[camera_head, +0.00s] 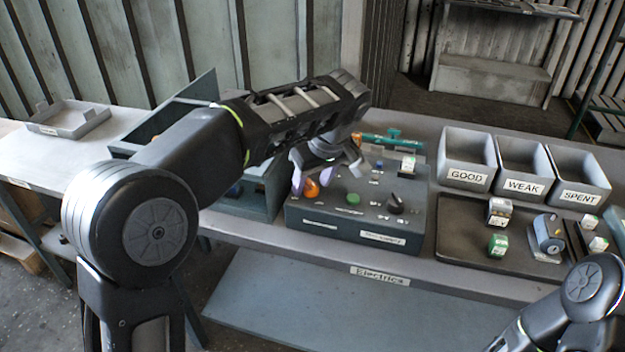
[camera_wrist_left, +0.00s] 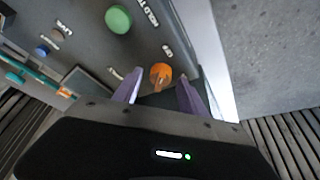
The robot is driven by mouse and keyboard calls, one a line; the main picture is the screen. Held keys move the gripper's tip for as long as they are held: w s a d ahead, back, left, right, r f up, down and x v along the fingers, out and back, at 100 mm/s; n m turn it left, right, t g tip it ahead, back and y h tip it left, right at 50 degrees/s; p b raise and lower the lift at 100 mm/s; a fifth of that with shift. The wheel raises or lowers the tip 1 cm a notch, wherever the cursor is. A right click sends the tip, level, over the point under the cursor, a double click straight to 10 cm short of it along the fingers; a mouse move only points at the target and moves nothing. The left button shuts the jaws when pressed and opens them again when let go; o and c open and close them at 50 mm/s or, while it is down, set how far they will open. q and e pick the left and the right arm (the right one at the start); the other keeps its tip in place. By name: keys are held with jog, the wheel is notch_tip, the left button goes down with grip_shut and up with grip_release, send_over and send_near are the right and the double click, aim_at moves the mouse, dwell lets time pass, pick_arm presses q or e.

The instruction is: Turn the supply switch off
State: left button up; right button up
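A grey control box (camera_head: 360,230) stands on the bench. Its sloped top carries an orange knob (camera_head: 312,188), a green button (camera_head: 353,198) and a black knob (camera_head: 396,203). My left gripper (camera_head: 325,172) is over the left part of the box, close to the orange knob. In the left wrist view its two purple fingers (camera_wrist_left: 160,84) are apart, with the orange knob (camera_wrist_left: 160,73) showing between their tips; contact cannot be told. My right gripper is out of view.
Bins marked GOOD (camera_head: 467,180), WEAK (camera_head: 523,187) and SPENT (camera_head: 579,195) stand at the right. A dark tray (camera_head: 465,247) holds small parts in front of them. A teal tool (camera_head: 385,140) lies behind the box. An empty shallow tray (camera_head: 68,127) is at far left.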

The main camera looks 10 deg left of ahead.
pick_arm(q)
jog(key=shift+s+d+r, duration=0.1)
jog(key=shift+d+r, duration=0.1)
jog(key=shift+r, duration=0.3)
jog(key=p+v, duration=0.1)
jog(key=v, duration=0.5)
jog(key=shift+s+r, duration=0.2)
jog(key=shift+r, duration=0.1)
jog(key=shift+d, duration=0.1)
